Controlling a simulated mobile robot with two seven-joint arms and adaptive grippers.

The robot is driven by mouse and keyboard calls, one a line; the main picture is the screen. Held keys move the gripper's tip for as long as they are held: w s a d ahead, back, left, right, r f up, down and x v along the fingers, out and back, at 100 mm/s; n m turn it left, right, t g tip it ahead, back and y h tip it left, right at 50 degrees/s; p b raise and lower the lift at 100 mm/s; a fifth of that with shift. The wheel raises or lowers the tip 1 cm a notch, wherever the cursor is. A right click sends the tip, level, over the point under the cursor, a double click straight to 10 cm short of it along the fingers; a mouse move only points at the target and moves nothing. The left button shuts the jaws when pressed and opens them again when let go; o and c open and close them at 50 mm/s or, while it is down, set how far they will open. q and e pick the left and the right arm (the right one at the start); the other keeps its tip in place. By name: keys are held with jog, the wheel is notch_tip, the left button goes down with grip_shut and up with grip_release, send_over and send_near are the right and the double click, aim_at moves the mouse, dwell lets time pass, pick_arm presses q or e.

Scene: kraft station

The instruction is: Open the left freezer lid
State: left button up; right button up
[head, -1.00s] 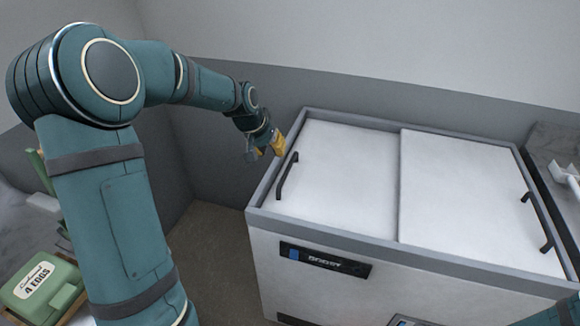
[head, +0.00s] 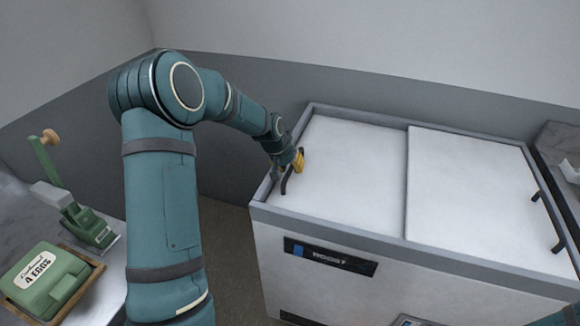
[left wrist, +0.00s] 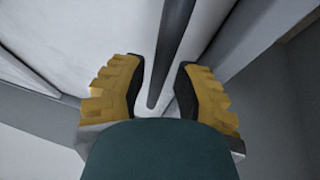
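The chest freezer (head: 330,228) has two white sliding lids. The left lid (head: 352,165) covers the left half, and its dark bar handle (head: 284,186) stands near the left edge. The right lid (head: 468,190) covers the right half. My left gripper (head: 288,168) is at the left lid's handle, over the freezer's left rim. In the left wrist view my left gripper (left wrist: 160,88) is open, its yellow fingers either side of the dark handle (left wrist: 173,50), with gaps between. My right gripper is not in view; only a bit of my arm shows at the lower right corner.
The right lid's handle (head: 546,222) is at the far right. A green egg box (head: 45,280) and a green device (head: 88,225) stand on a counter at the left. A marble counter with a white object (head: 570,170) adjoins the freezer's right side. A grey wall (head: 420,100) rises behind.

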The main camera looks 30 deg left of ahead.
pick_arm(q)
jog(key=shift+s, duration=0.1)
grip_shut()
jog(key=shift+d, duration=0.1)
jog(key=w+d, duration=0.2)
jog(key=d, duration=0.6)
jog(key=w+d, duration=0.1)
jog(key=d, duration=0.7)
jog(key=w+d, duration=0.2)
jog(key=d, duration=0.6)
jog(key=shift+w+f+p, duration=0.2)
jog(key=shift+w+p, duration=0.1)
grip_release()
jog(key=shift+w, duration=0.1)
